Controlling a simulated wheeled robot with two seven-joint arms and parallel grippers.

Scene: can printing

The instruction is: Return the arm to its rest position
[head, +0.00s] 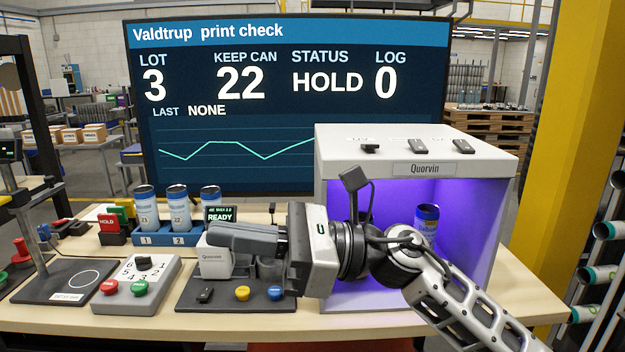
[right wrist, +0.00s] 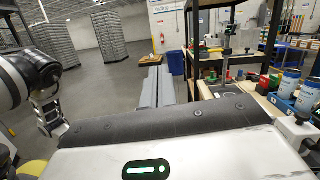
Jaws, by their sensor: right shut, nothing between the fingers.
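My right arm reaches in from the lower right of the head view. Its gripper (head: 214,235) points left, shut and empty, above the bench in front of the purple-lit Quorvin box (head: 415,150). The shut fingers also show in the right wrist view (right wrist: 155,88), pointing out over the floor beside the bench. Part of my left arm shows at the left of that view; my left gripper does not show. A blue-lidded can (head: 427,222) stands inside the lit box, partly hidden by my right arm. Several similar cans (head: 147,210) stand in the blue numbered rack (head: 165,238).
A button panel (head: 138,285) and a dark station (head: 240,294) with yellow and blue buttons lie below my gripper. A stand with a circle-marked base (head: 68,282) is at left. The screen (head: 285,90) reads HOLD. A yellow column (head: 575,120) rises at right.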

